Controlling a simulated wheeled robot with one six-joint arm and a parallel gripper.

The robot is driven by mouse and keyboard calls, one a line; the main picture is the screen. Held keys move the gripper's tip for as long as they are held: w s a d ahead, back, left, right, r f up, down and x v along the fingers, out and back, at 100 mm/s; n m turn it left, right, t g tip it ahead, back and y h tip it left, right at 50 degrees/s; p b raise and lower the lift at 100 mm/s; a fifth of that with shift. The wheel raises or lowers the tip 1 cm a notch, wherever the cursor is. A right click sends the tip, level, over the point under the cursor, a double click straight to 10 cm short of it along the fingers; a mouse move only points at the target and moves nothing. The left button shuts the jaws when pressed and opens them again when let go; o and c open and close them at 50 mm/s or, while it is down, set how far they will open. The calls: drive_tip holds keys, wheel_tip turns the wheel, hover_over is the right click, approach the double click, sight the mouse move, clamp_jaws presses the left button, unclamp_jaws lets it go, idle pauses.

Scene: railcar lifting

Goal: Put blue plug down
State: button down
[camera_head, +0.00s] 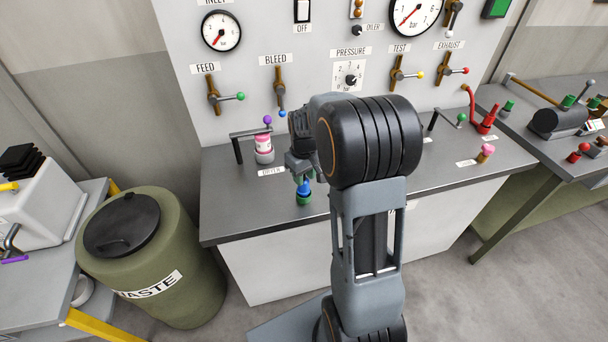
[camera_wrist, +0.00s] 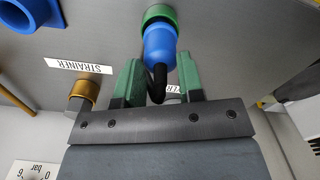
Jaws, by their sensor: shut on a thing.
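The blue plug (camera_wrist: 160,48) is a blue cylinder with a black curved part at its near end. In the wrist view it lies in line with a green ring (camera_wrist: 158,14) and appears to touch it or sit in it. My gripper (camera_wrist: 158,72) has two green fingers, one on each side of the plug's black end, and is shut on the plug. In the head view the blue plug (camera_head: 304,187) shows under my gripper (camera_head: 303,174), just above a green fitting (camera_head: 304,199) near the bench's front edge. My arm hides part of the bench.
A pink-and-white cup-like part (camera_head: 264,148) stands left of my gripper, by a black bracket (camera_head: 238,150). The gauge panel (camera_head: 300,85) with valve levers rises behind. A waste drum (camera_head: 180,265) stands left. A brass fitting (camera_wrist: 86,90) sits by the STRAINER label (camera_wrist: 80,66).

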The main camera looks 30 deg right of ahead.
drive_tip(key=shift+f, duration=0.25)
drive_tip(key=c, duration=0.8)
unclamp_jaws()
drive_tip(key=shift+r, duration=0.1)
drive_tip(key=shift+o, duration=0.2)
wheel_tip(320, 180, up, 12)
drive_tip(key=s+a+m+t, duration=0.1)
drive_tip(key=s+a, duration=0.3)
drive_tip(key=s, duration=0.4)
drive_tip(key=s+a+f+m+t, duration=0.1)
drive_tip(key=s+a+t, duration=0.2)
drive_tip(key=s+a, duration=0.2)
drive_tip(key=s, duration=0.3)
drive_tip(key=shift+a+f, duration=0.2)
